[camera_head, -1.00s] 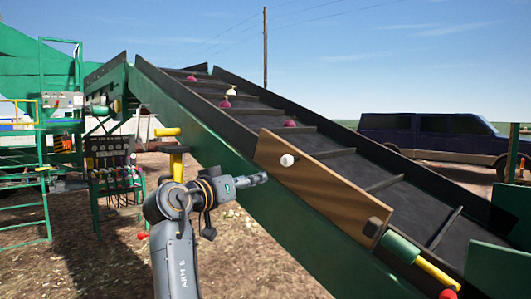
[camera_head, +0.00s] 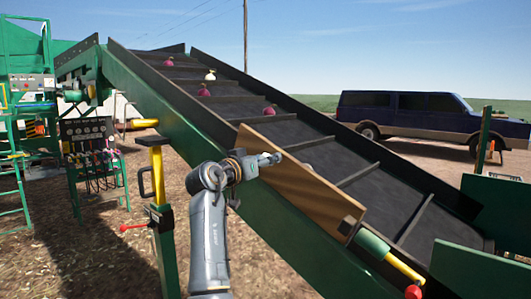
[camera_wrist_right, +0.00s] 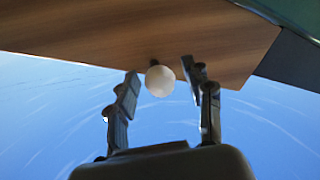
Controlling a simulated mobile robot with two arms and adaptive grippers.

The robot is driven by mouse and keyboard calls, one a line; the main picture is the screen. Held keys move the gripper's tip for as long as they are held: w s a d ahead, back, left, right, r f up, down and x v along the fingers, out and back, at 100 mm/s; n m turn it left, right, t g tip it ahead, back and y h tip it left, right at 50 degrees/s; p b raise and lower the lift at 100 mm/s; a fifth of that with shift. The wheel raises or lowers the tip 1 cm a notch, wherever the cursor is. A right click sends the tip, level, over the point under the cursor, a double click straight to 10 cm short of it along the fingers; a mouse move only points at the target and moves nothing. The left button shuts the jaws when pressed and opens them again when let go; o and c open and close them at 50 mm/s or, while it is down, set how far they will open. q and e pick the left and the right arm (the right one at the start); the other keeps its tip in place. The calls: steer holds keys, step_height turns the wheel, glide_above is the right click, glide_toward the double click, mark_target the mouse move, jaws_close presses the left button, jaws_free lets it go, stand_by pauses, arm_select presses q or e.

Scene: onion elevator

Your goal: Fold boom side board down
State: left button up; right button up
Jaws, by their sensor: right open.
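The boom side board (camera_head: 305,198) is a brown wooden plank standing tilted along the near side of the sloping belt. It fills the top of the right wrist view (camera_wrist_right: 150,30). A round white knob (camera_wrist_right: 160,82) on the board sits between the two black fingers of my right gripper (camera_wrist_right: 162,76), which are apart with gaps on both sides. In the head view my right gripper (camera_head: 268,159) is at the board's upper end and hides the knob there. My left gripper is in neither view.
The dark ribbed belt (camera_head: 340,160) carries several red and pale onions. A green frame beam (camera_head: 180,125) runs below it. A yellow-topped green post (camera_head: 160,185) stands left of my arm. A blue vehicle (camera_head: 410,115) is parked behind.

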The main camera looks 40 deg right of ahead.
steer(key=shift+w+d+f, duration=0.1)
steer(key=shift+d, duration=0.1)
jaws_close()
